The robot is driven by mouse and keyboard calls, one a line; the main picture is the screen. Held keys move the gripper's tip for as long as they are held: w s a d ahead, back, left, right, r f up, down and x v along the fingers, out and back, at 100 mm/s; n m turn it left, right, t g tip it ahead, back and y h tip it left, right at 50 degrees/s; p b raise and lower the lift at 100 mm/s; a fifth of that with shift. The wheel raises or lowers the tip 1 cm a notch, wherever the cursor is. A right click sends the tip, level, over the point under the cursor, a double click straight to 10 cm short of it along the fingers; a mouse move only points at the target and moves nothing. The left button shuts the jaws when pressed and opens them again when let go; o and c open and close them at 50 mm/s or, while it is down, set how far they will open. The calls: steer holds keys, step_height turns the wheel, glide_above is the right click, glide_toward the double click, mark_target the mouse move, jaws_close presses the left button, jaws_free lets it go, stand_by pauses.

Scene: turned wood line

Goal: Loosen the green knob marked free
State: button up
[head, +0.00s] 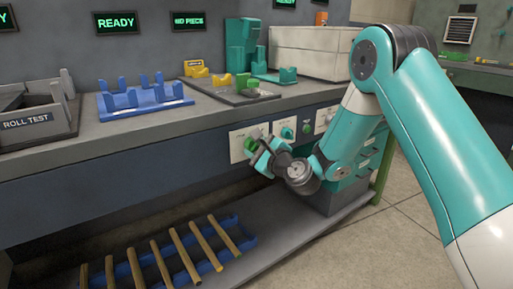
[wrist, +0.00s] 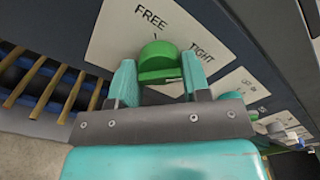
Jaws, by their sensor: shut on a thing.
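The green knob (wrist: 158,56) sits on a white panel (wrist: 118,38) marked FREE and TIGHT in the wrist view. Its small pointer line stands near the FREE mark. My gripper (wrist: 160,78) has its two teal fingers on either side of the knob's lower grip and is shut on it. In the head view the knob (head: 251,145) shows on the panel at the bench front, with my gripper (head: 261,150) at it. Part of the knob's grip is hidden by my fingers.
More panels with a teal knob (head: 287,133) and other controls lie to the right. Wooden rods (head: 160,262) lie on a blue rack below. A blue holder (head: 145,98) and a ROLL TEST box (head: 38,118) stand on the bench.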

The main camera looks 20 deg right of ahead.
steer(key=n+b, duration=0.2)
steer(key=n, duration=0.3)
steer(key=shift+f, duration=0.1)
steer(key=n+b, duration=0.2)
steer(key=n, duration=0.2)
steer(key=shift+n, duration=0.3)
steer(key=n+b, duration=0.4)
steer(key=n, duration=0.1)
steer(key=shift+f, duration=0.1)
steer(key=shift+n+b, duration=0.85)
steer(key=shift+n, duration=0.85)
steer(key=o, duration=0.9)
steer(key=shift+s, duration=0.1)
